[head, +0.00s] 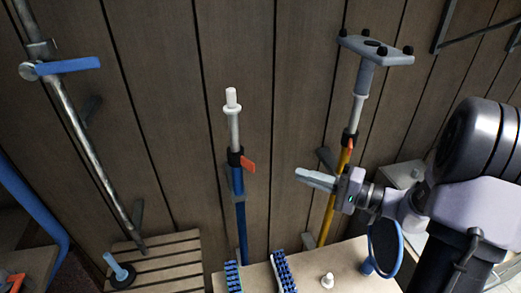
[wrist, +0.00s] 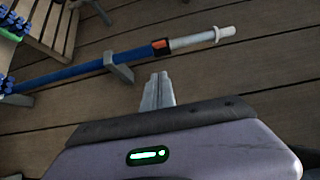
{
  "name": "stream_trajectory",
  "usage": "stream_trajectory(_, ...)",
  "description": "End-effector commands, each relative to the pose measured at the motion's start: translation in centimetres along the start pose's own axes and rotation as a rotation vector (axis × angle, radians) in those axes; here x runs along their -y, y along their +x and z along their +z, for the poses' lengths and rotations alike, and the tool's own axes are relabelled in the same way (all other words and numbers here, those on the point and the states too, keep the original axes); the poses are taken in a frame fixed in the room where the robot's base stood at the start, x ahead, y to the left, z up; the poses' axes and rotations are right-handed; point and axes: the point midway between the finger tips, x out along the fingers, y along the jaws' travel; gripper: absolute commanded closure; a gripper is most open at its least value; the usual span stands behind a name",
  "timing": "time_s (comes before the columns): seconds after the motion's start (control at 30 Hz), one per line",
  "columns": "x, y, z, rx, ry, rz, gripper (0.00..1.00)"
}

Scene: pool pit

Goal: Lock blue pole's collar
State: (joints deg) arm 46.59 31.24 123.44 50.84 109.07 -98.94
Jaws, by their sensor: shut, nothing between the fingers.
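The blue pole (head: 239,205) stands upright against the plank wall in the head view, with a grey upper tube and a white tip. Its black collar (head: 235,157) carries an orange-red lever (head: 249,164) that sticks out to the right and slightly down. In the wrist view the blue pole (wrist: 72,73) runs across the picture, with the orange lever (wrist: 161,45) at the collar. My gripper (head: 299,175) is shut and empty, to the right of the collar and apart from it. Its fingertips (wrist: 160,77) also show in the wrist view, below the collar.
A yellow pole (head: 333,200) with an orange lever and grey head stands behind my gripper. A metal pole (head: 90,150) with a blue lever leans at left. Blue brushes (head: 284,272) and a white fitting (head: 328,280) are on the bench (head: 349,262). A wall bracket (wrist: 119,67) holds the blue pole.

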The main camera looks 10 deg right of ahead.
Motion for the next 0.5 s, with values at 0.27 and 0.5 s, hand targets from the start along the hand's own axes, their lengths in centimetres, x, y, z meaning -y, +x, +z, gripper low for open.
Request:
stream_trajectory(0.27, -0.31, -0.96, -1.62, -0.055, -0.015, -0.039, 1.0)
stream_trajectory(0.5, -0.3, -0.33, -1.57, -0.052, -0.015, -0.037, 1.0)
